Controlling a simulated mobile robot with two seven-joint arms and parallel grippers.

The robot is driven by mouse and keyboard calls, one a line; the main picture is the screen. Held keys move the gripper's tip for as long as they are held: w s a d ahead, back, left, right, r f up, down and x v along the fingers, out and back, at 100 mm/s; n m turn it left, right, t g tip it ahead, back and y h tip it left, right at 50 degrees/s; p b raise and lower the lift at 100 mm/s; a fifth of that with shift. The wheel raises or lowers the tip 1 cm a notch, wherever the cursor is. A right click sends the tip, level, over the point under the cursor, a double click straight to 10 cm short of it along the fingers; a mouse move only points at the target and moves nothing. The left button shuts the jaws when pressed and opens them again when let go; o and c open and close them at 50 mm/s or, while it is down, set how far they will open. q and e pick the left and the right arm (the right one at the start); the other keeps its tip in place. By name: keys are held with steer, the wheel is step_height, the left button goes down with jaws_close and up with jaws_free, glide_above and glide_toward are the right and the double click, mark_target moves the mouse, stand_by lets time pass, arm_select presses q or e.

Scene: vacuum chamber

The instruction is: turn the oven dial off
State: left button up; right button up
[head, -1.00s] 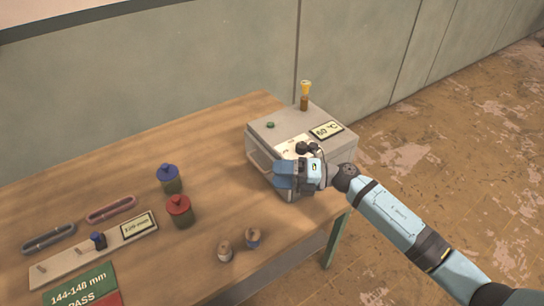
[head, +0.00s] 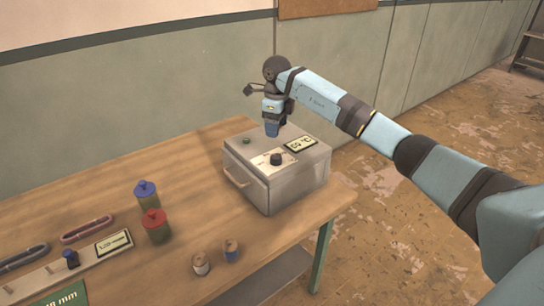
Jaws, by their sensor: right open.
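The oven (head: 300,192) is a light grey box at the right end of the wooden table. Its black dial (head: 276,159) stands on a white plate on the top face and is in plain view. A small display (head: 301,144) on the top shows a figure in °C that I cannot read surely. My right gripper (head: 272,132) is open and points down above the back of the oven's top, behind the dial and apart from it. It hides the place of the yellow-topped piece. My left gripper is not in view.
A green button (head: 247,140) is on the oven's top and a handle (head: 236,179) on its front. Blue-lidded (head: 146,195) and red-lidded (head: 156,226) jars stand left, and two small spools (head: 201,264) near the front edge. The table between is bare.

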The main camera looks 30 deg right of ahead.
mark_target(276, 156)
step_height(276, 156, down, 11)
steer(key=shift+p, duration=0.6)
steer(key=shift+c, duration=0.9)
steer(key=c, duration=0.8)
steer(key=shift+o, duration=0.2)
